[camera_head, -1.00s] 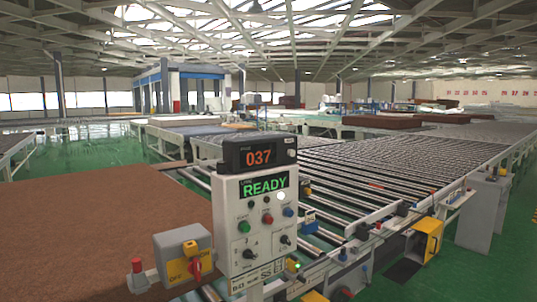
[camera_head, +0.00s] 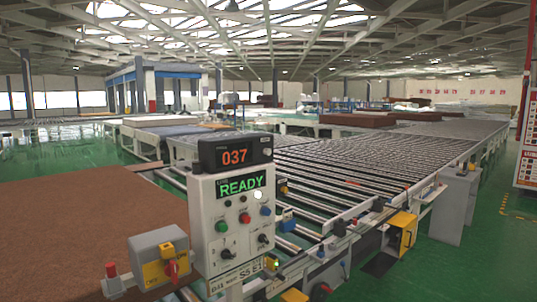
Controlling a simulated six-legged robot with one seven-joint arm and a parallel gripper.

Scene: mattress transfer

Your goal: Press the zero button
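A pale control panel (camera_head: 206,232) stands upright near the middle of the picture. On top is a dark counter box (camera_head: 210,155) showing 037 in orange. A small pale button or label (camera_head: 266,152) is at its right end, with lettering too small to read. Below, a green display (camera_head: 240,187) reads READY, with a round white spot (camera_head: 258,195) at its lower right edge. Green (camera_head: 227,225), red (camera_head: 245,218) and blue (camera_head: 265,211) buttons sit beneath it. I cannot tell which control is the zero button. My gripper is not in view.
A grey box (camera_head: 150,250) with a yellow and red switch is left of the panel. A brown mattress surface (camera_head: 90,205) fills the left. A roller conveyor (camera_head: 370,165) runs behind. Green floor (camera_head: 480,255) is open at right, near a red-framed board (camera_head: 528,130).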

